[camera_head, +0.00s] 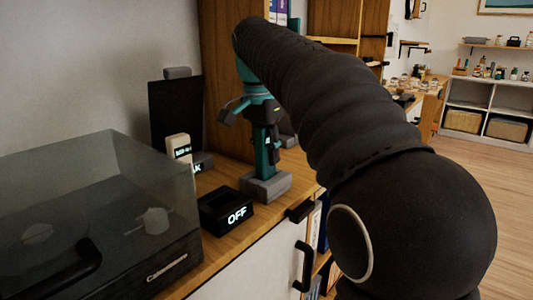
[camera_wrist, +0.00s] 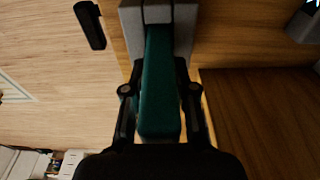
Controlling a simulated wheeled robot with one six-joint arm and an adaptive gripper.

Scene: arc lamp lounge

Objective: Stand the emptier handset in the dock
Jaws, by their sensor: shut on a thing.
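A teal handset (camera_head: 262,150) stands upright, its lower end at a grey block-shaped base (camera_head: 266,187); I cannot tell whether the two are joined. My gripper (camera_head: 261,108) comes down from above and is shut on its upper part. In the wrist view the handset (camera_wrist: 160,85) runs between my two fingers (camera_wrist: 160,95), with grey around its far end. A beige handset (camera_head: 180,150) with a small lit display stands upright further left; its text is too small to read. A black box (camera_head: 211,216) with a recessed top and lit "OFF" front sits between them, apparently empty.
A clear-lidded turntable (camera_head: 150,240) fills the left of the cabinet top. A dark upright panel (camera_head: 168,105) and a partly hidden dark box with teal lettering (camera_head: 200,163) stand behind. A wooden shelf side (camera_head: 224,80) rises behind my gripper. The cabinet's front edge is close.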

